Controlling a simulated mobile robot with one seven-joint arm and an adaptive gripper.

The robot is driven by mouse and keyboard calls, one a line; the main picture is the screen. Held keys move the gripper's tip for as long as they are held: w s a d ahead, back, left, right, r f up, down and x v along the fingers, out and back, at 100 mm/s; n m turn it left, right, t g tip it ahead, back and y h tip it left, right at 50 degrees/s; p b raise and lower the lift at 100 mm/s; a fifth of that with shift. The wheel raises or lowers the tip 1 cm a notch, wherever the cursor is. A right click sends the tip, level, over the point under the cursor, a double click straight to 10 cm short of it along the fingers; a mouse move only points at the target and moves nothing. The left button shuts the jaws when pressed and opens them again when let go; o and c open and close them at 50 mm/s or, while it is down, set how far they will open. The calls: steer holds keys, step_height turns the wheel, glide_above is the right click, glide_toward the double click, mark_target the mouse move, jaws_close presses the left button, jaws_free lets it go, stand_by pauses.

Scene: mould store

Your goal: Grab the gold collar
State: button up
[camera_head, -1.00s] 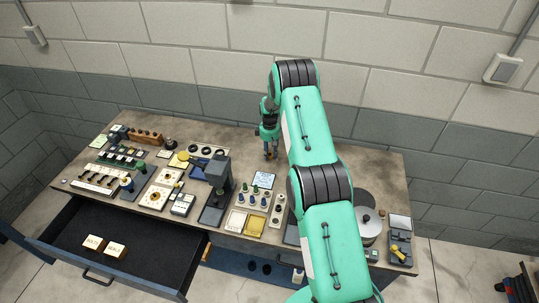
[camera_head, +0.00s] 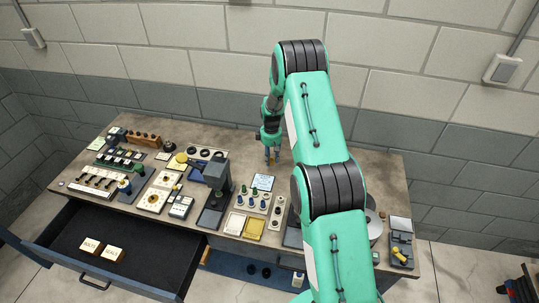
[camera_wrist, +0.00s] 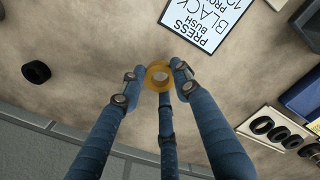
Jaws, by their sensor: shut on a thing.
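The gold collar (camera_wrist: 158,66) is a small yellow-gold ring and shows in the wrist view between the tips of my gripper (camera_wrist: 157,82). In the head view my gripper (camera_head: 271,156) hangs over the back middle of the bench. The collar is too small there to make out clearly.
A sign (camera_wrist: 206,22) reading "PRESS BLACK BUSH" lies close beside the collar. A white plate with black rings (camera_wrist: 271,130) is at right. The drawer (camera_head: 130,262) is open at front left.

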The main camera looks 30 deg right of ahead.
steer(key=s+a, duration=0.1)
steer(key=s, duration=0.2)
steer(key=s+a, duration=0.1)
steer(key=s, duration=0.1)
steer(key=s+a+r, duration=0.1)
steer(key=s, duration=0.2)
steer(key=shift+s+a+b, duration=0.15)
steer(key=shift+s+b, duration=0.2)
steer(key=shift+b, duration=0.05)
